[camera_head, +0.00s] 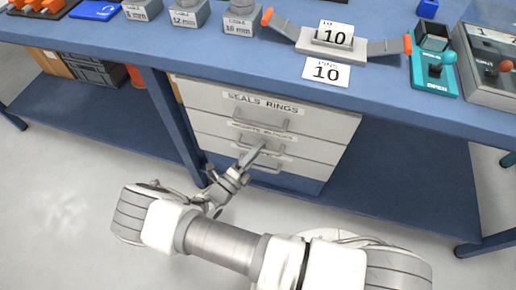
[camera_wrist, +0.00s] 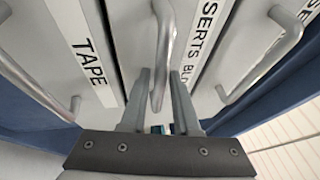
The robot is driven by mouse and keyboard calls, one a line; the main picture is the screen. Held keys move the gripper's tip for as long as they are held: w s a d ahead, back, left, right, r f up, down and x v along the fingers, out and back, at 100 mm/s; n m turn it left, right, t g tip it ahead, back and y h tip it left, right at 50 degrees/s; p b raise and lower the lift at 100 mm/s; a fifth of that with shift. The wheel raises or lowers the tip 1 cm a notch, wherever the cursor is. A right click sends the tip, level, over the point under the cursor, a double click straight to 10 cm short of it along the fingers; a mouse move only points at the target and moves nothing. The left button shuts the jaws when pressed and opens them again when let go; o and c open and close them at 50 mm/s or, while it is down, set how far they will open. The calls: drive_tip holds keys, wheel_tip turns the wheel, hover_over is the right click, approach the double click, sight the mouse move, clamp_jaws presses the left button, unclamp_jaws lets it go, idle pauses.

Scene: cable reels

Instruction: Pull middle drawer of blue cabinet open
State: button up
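The drawer cabinet (camera_head: 322,153) stands under the blue workbench, with stacked pale grey drawer fronts and a blue base. All the drawers look shut. The top one is labelled "SEALS RINGS". The middle drawer (camera_wrist: 127,28) bears a label partly reading "SERTS BLO". Its metal bar handle (camera_wrist: 164,30) shows in the wrist view. My gripper (camera_wrist: 159,72) is at this handle, with one finger on each side of the bar. I cannot tell whether the fingers press on it.
The lower drawer, labelled "TAPE" (camera_wrist: 92,62), has its own handle (camera_wrist: 45,100) close by. The top drawer handle (camera_head: 260,125) is just above my gripper. A blue bench leg (camera_head: 172,115) stands left of the cabinet. The grey floor (camera_head: 60,210) in front is clear.

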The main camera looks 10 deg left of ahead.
clamp_jaws()
idle(1.4)
